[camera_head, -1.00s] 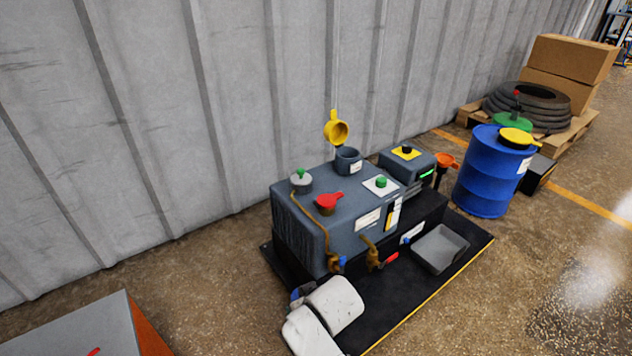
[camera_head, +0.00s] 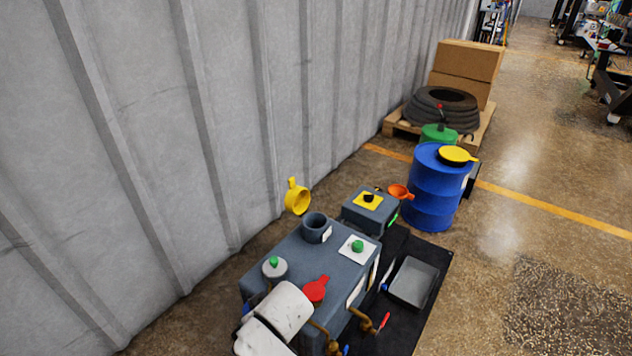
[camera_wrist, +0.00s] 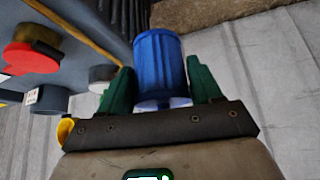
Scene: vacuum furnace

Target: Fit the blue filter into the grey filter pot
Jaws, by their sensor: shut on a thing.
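The blue filter (camera_wrist: 158,62) is a ribbed blue cylinder with a pale end, held between the green fingers of my gripper (camera_wrist: 160,75) in the wrist view. The grey filter pot (camera_head: 316,230) stands open-topped on the grey machine in the head view, with a yellow lid (camera_head: 297,198) swung up behind it. In the wrist view, the pot (camera_wrist: 48,98) shows partly at the left, beside the yellow lid (camera_wrist: 66,130). The filter is apart from the pot. In the head view, my white arm hides the machine's near left part, and I cannot make out the gripper there.
The machine's top (camera_head: 325,259) carries a red cap (camera_head: 315,290), a green-knobbed grey cap (camera_head: 274,268) and a green button on a white plate (camera_head: 357,247). A smaller grey box (camera_head: 370,210) and a blue drum (camera_head: 435,190) stand beyond. A ribbed wall (camera_head: 150,130) runs behind.

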